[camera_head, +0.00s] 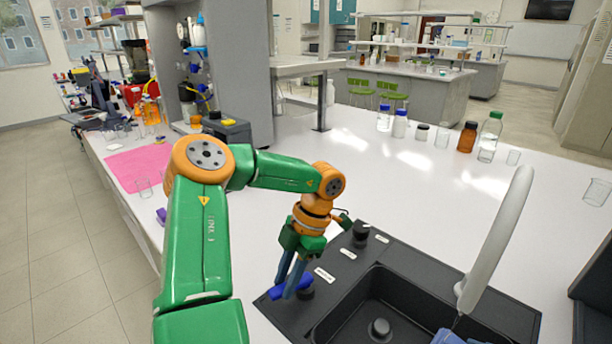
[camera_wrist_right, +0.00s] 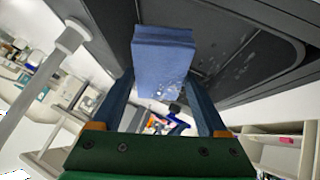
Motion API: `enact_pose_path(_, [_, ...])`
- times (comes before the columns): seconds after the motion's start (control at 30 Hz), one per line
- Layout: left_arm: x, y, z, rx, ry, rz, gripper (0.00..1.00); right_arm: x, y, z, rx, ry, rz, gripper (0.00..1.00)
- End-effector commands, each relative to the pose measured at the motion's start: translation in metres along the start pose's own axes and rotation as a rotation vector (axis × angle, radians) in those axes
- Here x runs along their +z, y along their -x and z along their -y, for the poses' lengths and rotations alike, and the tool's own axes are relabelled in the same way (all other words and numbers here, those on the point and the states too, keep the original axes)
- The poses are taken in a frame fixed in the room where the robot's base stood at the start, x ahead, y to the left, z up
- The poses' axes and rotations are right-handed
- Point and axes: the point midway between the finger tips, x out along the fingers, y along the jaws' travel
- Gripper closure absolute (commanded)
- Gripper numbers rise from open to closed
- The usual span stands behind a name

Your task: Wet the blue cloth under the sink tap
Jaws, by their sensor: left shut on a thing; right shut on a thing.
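The blue cloth (camera_wrist_right: 163,55) is a folded block between the fingertips of my right gripper (camera_wrist_right: 160,84), which is shut on it. White specks show on its lower part. In the head view, only a bit of blue shows below the white sink tap (camera_head: 500,235), at the bottom edge. The tap also shows in the wrist view (camera_wrist_right: 38,85). My left gripper (camera_head: 290,284) is shut on a bright blue handle (camera_head: 277,291) beside a dark round knob at the left of the black sink (camera_head: 345,300). Whether water runs from the tap is unclear.
Pale specks lie on the dark sink surface in the wrist view. Several bottles, including a brown one (camera_head: 467,137) and a green-capped one (camera_head: 490,137), stand along the bench's back edge. A pink mat (camera_head: 135,165) lies at left. The bench (camera_head: 400,190) behind the sink is clear.

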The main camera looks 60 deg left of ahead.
Motion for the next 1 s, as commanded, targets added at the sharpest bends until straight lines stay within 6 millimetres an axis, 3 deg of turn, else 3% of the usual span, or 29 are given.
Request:
enact_pose_path(0.03, [0.000, 0.001, -0.001, 0.002, 0.002, 0.001, 0.62, 0.000, 0.000, 0.000, 0.000, 0.000, 0.000, 0.68])
enact_pose_path(0.1, [0.000, 0.001, -0.001, 0.002, 0.002, 0.001, 0.43, 0.000, 0.000, 0.000, 0.000, 0.000, 0.000, 0.68])
enact_pose_path(0.13, [0.000, 0.001, 0.000, 0.002, 0.002, 0.001, 0.40, 0.000, 0.000, 0.000, 0.000, 0.000, 0.000, 0.68])
enact_pose_path(0.47, [0.000, 0.005, -0.001, 0.002, 0.003, 0.002, 0.40, 0.000, 0.000, 0.000, 0.000, 0.000, 0.000, 0.68])
enact_pose_path(0.57, [0.001, 0.025, -0.001, 0.005, 0.005, 0.004, 0.40, 0.000, 0.000, 0.000, 0.000, 0.000, 0.000, 0.68])
enact_pose_path(0.8, [0.001, 0.092, -0.001, 0.005, 0.007, 0.003, 0.40, 0.000, 0.000, 0.000, 0.000, 0.000, 0.000, 0.68])
enact_pose_path(1.0, [0.000, 0.118, -0.001, 0.002, 0.004, 0.001, 0.40, 0.000, 0.000, 0.000, 0.000, 0.000, 0.000, 0.68])
